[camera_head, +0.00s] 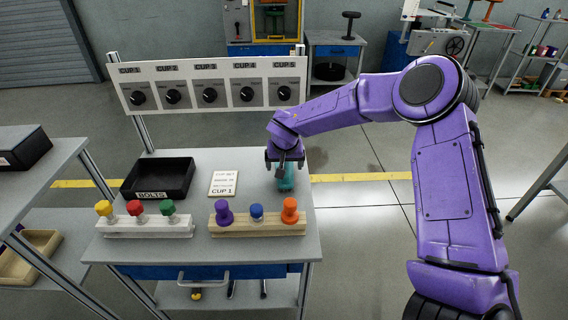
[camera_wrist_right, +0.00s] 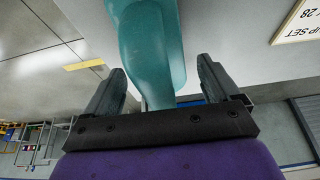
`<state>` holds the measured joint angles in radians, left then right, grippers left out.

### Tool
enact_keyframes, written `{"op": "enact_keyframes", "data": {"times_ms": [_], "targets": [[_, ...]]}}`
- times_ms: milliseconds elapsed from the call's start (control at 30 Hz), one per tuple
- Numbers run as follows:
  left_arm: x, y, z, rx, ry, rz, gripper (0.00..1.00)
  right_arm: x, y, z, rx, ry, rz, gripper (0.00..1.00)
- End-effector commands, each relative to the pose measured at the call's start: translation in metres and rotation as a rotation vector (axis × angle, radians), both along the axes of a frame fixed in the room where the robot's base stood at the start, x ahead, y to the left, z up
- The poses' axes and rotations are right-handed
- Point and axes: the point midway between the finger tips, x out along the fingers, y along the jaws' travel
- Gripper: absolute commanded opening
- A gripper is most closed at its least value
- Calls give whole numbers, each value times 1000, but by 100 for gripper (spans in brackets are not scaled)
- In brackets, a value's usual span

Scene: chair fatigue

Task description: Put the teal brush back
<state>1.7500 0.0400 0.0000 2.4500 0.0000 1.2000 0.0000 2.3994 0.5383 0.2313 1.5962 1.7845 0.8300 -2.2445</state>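The teal brush (camera_head: 286,183) is at the right side of the workbench, below my right gripper (camera_head: 285,157), which partly hides it. In the right wrist view the smooth teal handle (camera_wrist_right: 150,55) runs between the two fingers of the right gripper (camera_wrist_right: 160,68). The fingers are apart, with a visible gap beside the handle. Whether the brush touches the bench is hard to tell. My left gripper is not in view.
On the bench (camera_head: 205,248) stand a wooden rack (camera_head: 258,229) with purple, blue and orange-topped pieces and a white rack (camera_head: 148,229) with yellow, red and green knobs. A black bolts tray (camera_head: 160,178), a card (camera_head: 224,183) and a dial panel (camera_head: 209,84) are behind.

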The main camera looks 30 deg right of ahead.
Motion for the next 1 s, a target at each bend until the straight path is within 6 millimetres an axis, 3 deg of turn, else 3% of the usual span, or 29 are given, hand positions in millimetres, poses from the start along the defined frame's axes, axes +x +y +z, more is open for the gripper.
{"op": "enact_keyframes", "data": {"times_ms": [167, 500, 633, 1000], "targets": [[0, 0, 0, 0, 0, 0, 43, 0, 1, 6, 1, -2, -1, 89], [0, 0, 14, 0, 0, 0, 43, -26, 16, 81, 2, -5, 1, 89], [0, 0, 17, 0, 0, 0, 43, -34, 22, 103, 1, -3, 1, 89], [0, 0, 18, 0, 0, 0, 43, -39, 24, 114, 0, 0, 0, 89]]}}
